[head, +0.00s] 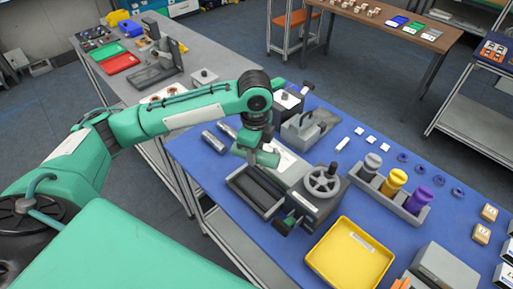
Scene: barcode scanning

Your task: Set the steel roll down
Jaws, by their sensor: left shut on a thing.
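My left gripper (258,153) points down over the blue table (190,157), beside the grey machine with a handwheel and above the back end of the grey tray. It is shut on the steel roll, which is mostly hidden by the fingers and wrist. Two other steel rolls, one nearer (213,141) and one farther (227,129), lie on the table to the left of the gripper. I cannot tell whether the held roll touches anything below. My right gripper is not in view.
The grey tray (236,181) with dark channels lies in front of the gripper. The handwheel machine (322,180) stands close on its right. A yellow tray (349,256), a rack of bottles (414,213) and a grey toolbox-like block (299,131) stand around. Bare blue surface shows at the left edge.

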